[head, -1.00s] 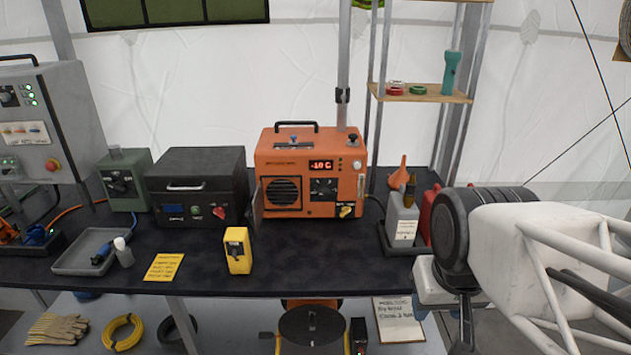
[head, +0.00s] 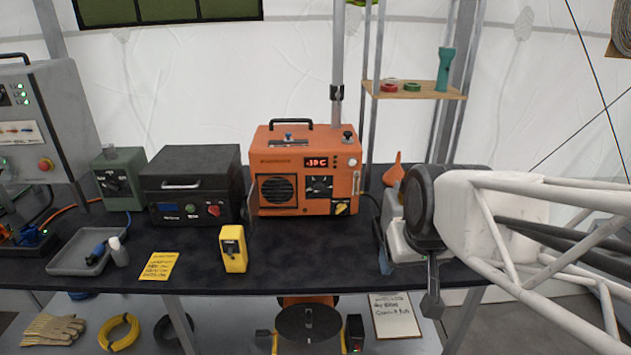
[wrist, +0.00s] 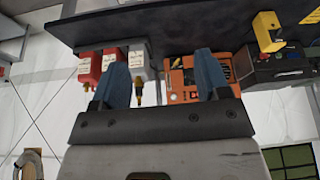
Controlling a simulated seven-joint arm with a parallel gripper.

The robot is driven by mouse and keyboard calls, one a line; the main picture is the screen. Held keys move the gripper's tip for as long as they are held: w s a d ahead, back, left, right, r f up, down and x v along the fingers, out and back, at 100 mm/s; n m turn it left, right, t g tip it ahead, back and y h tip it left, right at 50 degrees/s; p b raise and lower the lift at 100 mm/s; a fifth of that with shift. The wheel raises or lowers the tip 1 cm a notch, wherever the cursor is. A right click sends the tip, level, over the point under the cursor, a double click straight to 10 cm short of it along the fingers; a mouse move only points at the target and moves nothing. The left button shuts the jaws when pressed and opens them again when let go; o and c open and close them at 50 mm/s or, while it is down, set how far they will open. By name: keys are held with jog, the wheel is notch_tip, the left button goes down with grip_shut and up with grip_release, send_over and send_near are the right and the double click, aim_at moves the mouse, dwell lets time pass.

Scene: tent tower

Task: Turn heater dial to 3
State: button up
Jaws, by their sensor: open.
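The orange heater (head: 283,155) stands on the black bench. The dial's numbers are too small to read. In the wrist view, which looks upside down, the heater (wrist: 184,82) shows beyond the right-hand finger, partly hidden. My gripper (wrist: 161,68) is open and empty, with its two blue-grey fingers apart. In the head view it is right of the heater, over the bench's right end, mostly hidden by my arm.
White and red bottles (wrist: 91,66) stand close to my fingers, with an orange funnel (head: 394,170) behind. A black case (head: 190,160) stands left of the heater. Bench in front of the heater is clear.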

jog(key=w+a+f+n+t, duration=0.1)
jog(key=w+a+f+t, duration=0.15)
jog(key=w, duration=0.65)
jog(key=w+a+f+n+t, duration=0.1)
jog(key=w+a+t, duration=0.15)
jog(key=w, duration=0.75)
jog(key=w+a+f+n+t, duration=0.1)
jog(key=w+a+f+t, duration=0.15)
jog(key=w, duration=0.65)
jog(key=n+t+h, duration=0.1)
jog(key=t, duration=0.5)
send_near(319, 191)
jog(key=w, duration=0.1)
jog(key=shift+w, duration=0.2)
jog(key=shift+w, duration=0.1)
jog(key=shift+w+d, duration=0.2)
jog(key=shift+w, duration=3.6)
jog(key=c, duration=0.9)
